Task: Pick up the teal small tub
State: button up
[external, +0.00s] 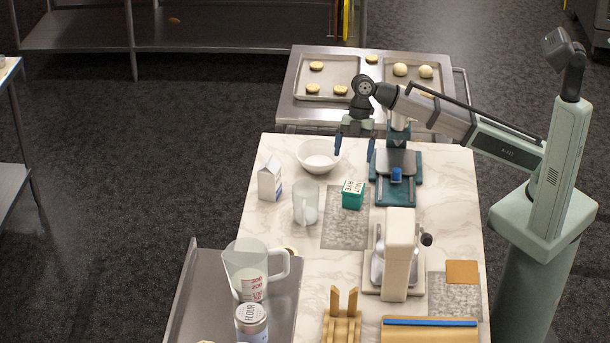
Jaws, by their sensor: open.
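The teal small tub (352,200) stands upright on the marble counter, on the edge of a grey speckled mat (345,229). It has a pale lid with dark lettering. My gripper (354,152) is above and behind the tub, near the white bowl, with its blue fingers pointing down. The fingers are apart and nothing shows between them. The gripper is clear of the tub.
A white bowl (319,157), a milk carton (270,180) and a clear jug (306,203) stand left of the tub. A teal-based device (396,180) is to its right, a cream mixer (400,255) in front. Trays of dough (330,91) lie behind.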

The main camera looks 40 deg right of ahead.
aim_at(354, 185)
jog(key=x, duration=0.8)
jog(key=shift+s+d+f, duration=0.1)
jog(key=shift+s+f, duration=0.25)
jog(key=shift+s, duration=0.1)
jog(key=shift+s+d+x, duration=0.15)
jog(key=shift+s+x, duration=0.05)
jog(key=shift+x, duration=1.1)
jog(key=shift+s+d+x, duration=0.1)
jog(key=shift+s+x, duration=0.05)
jog(key=shift+x, duration=1.1)
jog(key=shift+c, duration=0.2)
jog(key=c, duration=1.1)
jog(key=shift+r, duration=0.1)
jog(key=shift+c, duration=0.3)
